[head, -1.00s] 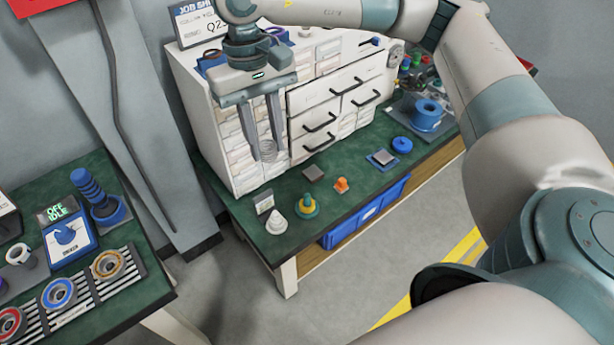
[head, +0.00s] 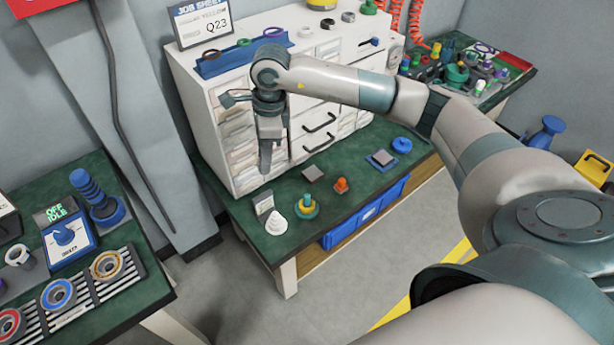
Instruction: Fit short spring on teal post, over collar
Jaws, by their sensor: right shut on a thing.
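My right gripper (head: 266,168) hangs fingers down in front of the white drawer cabinet, above the bench's back left part. It is turned side-on, so one finger hides the other. It is shut on the short spring, which the fingers hide now; a coil showed between the fingertips a second ago. The teal post (head: 306,208) stands upright on the bench's front left part, with a round teal base and a yellow ring that looks like the collar. The gripper is up and to the left of the post, apart from it. My left gripper is out of view.
A white cone (head: 276,223) and a small card stand (head: 264,204) are just left of the post. An orange piece (head: 341,186), a grey plate (head: 313,173) and a blue round part (head: 402,146) lie to the right. The white cabinet (head: 225,130) stands behind.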

